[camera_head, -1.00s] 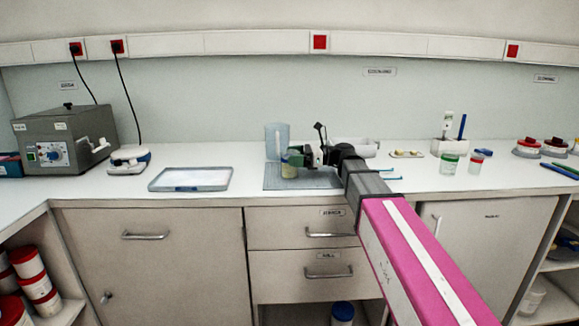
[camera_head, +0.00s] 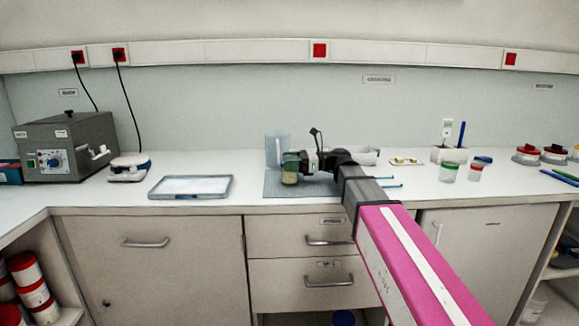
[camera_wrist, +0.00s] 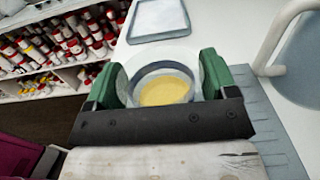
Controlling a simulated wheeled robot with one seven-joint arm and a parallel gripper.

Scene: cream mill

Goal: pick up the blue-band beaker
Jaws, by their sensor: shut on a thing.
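The blue-band beaker (camera_wrist: 166,84) is clear, with a dark grey-blue band and yellow contents; the wrist view looks down into its mouth. My gripper (camera_wrist: 160,86) has its green fingers on both sides of it and is shut on it. In the head view the beaker (camera_head: 290,174) looks upright at my gripper (camera_head: 291,164), over the blue-grey mat (camera_head: 326,188). I cannot tell whether its base touches the mat. Its near wall is partly hidden by my gripper in the wrist view.
A clear jug (camera_head: 277,146) stands just behind the beaker; its handle is close in the wrist view (camera_wrist: 268,40). A shallow tray (camera_head: 191,187) lies to the left. Several jars, including a green-banded one (camera_head: 449,171), stand at the right. The counter between tray and mill (camera_head: 70,148) holds a scale (camera_head: 129,169).

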